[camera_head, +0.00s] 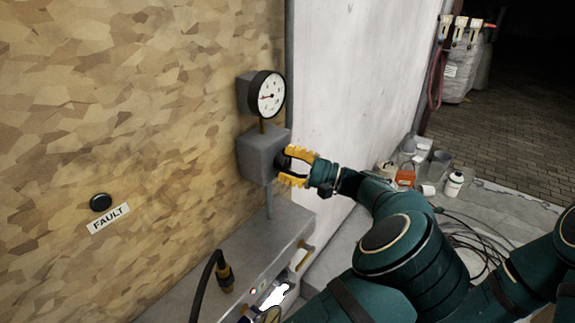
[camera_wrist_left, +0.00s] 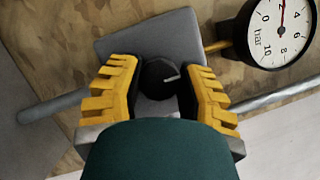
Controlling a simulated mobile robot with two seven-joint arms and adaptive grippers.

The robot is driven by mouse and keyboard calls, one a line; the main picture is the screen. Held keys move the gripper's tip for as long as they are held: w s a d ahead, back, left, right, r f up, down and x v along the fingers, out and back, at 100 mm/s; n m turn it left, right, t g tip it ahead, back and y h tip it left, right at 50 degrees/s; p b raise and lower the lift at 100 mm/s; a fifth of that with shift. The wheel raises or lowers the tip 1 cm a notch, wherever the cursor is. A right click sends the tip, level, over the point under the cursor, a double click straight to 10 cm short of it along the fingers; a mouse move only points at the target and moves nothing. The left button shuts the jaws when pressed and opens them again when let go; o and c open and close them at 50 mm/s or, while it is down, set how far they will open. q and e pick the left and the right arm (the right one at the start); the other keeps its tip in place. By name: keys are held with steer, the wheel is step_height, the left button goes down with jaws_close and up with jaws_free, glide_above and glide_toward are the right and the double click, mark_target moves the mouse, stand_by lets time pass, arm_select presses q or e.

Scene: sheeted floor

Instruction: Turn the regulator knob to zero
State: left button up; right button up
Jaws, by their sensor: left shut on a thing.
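The regulator is a grey box (camera_head: 257,155) on the wooden wall, with a pipe below it. Its round black knob (camera_wrist_left: 158,79) has a white mark that points up and to the right in the left wrist view. My left gripper (camera_head: 290,165) has yellow ribbed fingers shut on the knob, one on each side; it also shows in the left wrist view (camera_wrist_left: 160,90). The round white gauge (camera_head: 268,95) above the box is marked in bar from 0 to 10. Its red needle appears near 2 in the left wrist view (camera_wrist_left: 279,33). My right gripper is out of view.
A grey ledge (camera_head: 265,240) with a black cable and fittings lies below the regulator. A black button (camera_head: 101,202) sits above a FAULT label (camera_head: 108,218) at left. A white panel (camera_head: 355,70) stands behind my gripper. Bottles and cans (camera_head: 405,175) stand at right.

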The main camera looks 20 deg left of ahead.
arm_select(q)
steer(key=shift+r+n, duration=0.1)
steer(key=shift+n, duration=0.2)
steer(key=o, duration=1.2)
steer(key=shift+a, duration=0.15)
steer(key=d, duration=0.4)
steer(key=d+f, duration=0.1)
steer(key=d, duration=0.3)
steer(key=d+f, duration=0.1)
steer(key=d, duration=0.3)
steer(key=shift+w, duration=0.1)
